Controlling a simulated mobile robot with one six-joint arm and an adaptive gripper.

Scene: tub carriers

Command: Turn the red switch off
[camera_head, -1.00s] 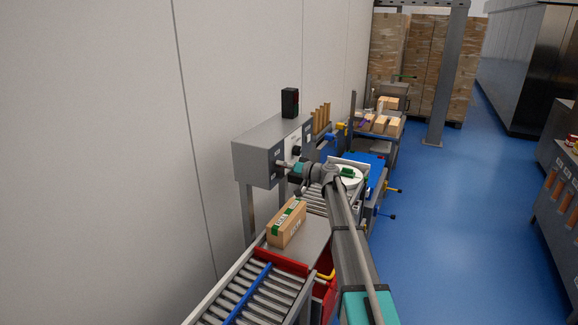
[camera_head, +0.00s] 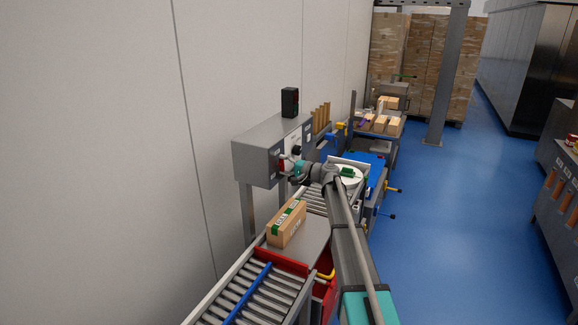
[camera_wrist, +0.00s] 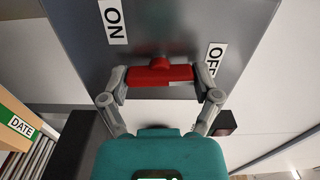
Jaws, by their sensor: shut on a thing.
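The red switch (camera_wrist: 160,76) shows in the wrist view as a red bar with a round red boss behind it, on a dark grey panel (camera_wrist: 185,25). My gripper (camera_wrist: 162,84) has one finger at each end of the red bar and is shut on it. A white ON label (camera_wrist: 113,20) is at the upper left of the switch and a white OFF label (camera_wrist: 213,60) is to its right. In the head view my gripper (camera_head: 289,165) is at the front of the grey control box (camera_head: 262,145), and the switch is mostly hidden there.
A black unit with a red light (camera_head: 290,102) stands on the box. A cardboard box with green tape (camera_head: 287,223) sits by the roller conveyor (camera_head: 257,291) below my arm. A pale wall (camera_head: 90,150) is at left. The blue floor (camera_head: 440,230) is clear at right.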

